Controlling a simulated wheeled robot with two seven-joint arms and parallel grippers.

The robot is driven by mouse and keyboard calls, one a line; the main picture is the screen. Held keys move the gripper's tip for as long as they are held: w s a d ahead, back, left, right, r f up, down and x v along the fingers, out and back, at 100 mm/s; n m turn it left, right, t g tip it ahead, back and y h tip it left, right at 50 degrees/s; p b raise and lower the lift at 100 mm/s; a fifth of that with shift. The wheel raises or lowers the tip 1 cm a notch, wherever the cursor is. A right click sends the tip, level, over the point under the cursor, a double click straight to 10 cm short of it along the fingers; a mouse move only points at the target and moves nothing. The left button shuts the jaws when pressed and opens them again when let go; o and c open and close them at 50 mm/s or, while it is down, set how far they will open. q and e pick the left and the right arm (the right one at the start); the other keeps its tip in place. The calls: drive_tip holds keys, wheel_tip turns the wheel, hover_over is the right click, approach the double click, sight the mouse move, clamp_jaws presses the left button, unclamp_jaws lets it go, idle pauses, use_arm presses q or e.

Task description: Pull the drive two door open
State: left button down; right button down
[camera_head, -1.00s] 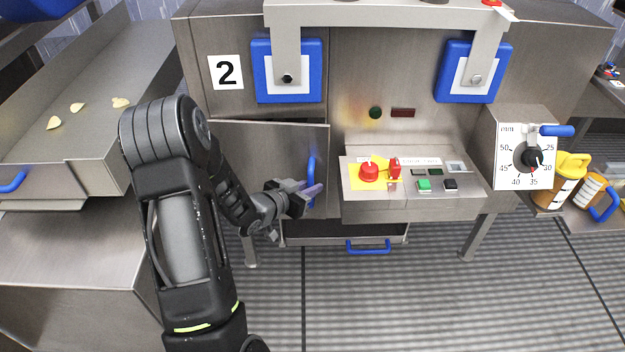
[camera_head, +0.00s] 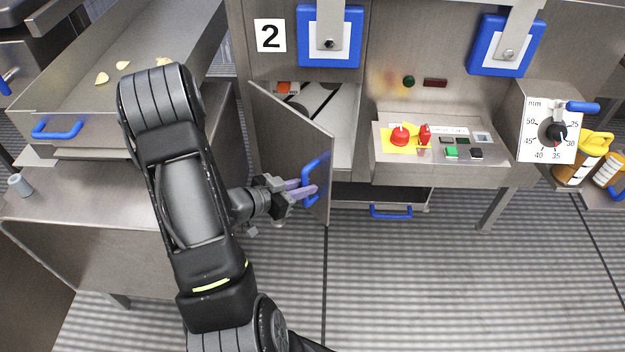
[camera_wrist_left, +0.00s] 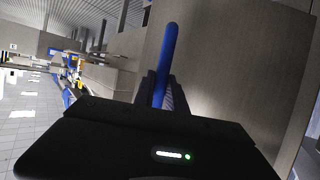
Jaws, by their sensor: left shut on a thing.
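The drive two door (camera_head: 290,140) is a grey metal panel below the "2" label (camera_head: 270,36). It stands partly open, hinged at its left edge, with its free right edge swung out toward me. Its blue handle (camera_head: 313,172) is near that free edge. My left gripper (camera_head: 303,188) is shut on the blue handle. In the left wrist view the handle (camera_wrist_left: 168,60) rises between the fingers, with the door face (camera_wrist_left: 235,70) to the right. Inside the opening, pale and dark parts and an orange piece (camera_head: 287,87) show. My right gripper is not in view.
A control panel (camera_head: 480,172) with red and green buttons stands right of the opening. A drawer with a blue handle (camera_head: 391,211) is below. A metal tray (camera_head: 190,60) with chips is at left. The striped floor in front of the door is clear.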

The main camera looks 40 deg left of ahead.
use_arm(q)
drive_tip(key=shift+s+a, duration=0.1)
drive_tip(key=shift+s, duration=0.1)
drive_tip(key=c, duration=1.6)
unclamp_jaws()
drive_tip(key=shift+c, duration=0.2)
drive_tip(key=p+v, duration=0.1)
drive_tip(key=v, duration=0.6)
drive_tip(key=shift+s+r, duration=0.2)
drive_tip(key=shift+s, duration=0.15)
drive_tip(key=shift+a, duration=0.1)
drive_tip(key=shift+c, duration=0.2)
